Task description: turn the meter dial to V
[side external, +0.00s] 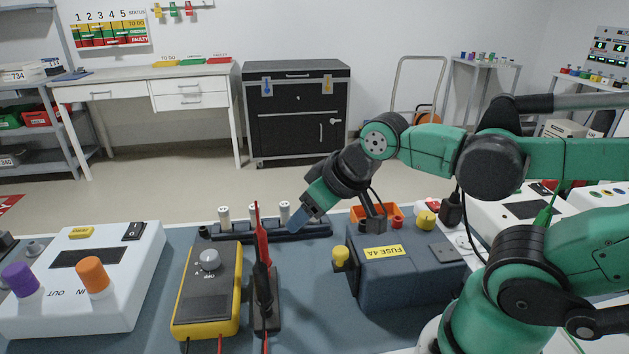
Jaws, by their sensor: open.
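The yellow and dark grey meter (206,307) lies on the blue-grey work surface, left of centre. Its round grey dial (210,261) is near the top of its face. Small white letters stand around the dial, but I cannot read its setting for sure. My gripper (297,226) is open, with blue-grey fingertips pointing down and left. It is to the right of the dial and above it in the picture, apart from the meter. The far finger is mostly hidden, and I see nothing held.
Red and black probes (263,265) stand upright right of the meter. Behind is a dark rack (315,229) with white-topped cylinders. A blue box (400,280) marked FUSE 4A is to the right. A white unit (85,285) with purple and orange knobs is to the left.

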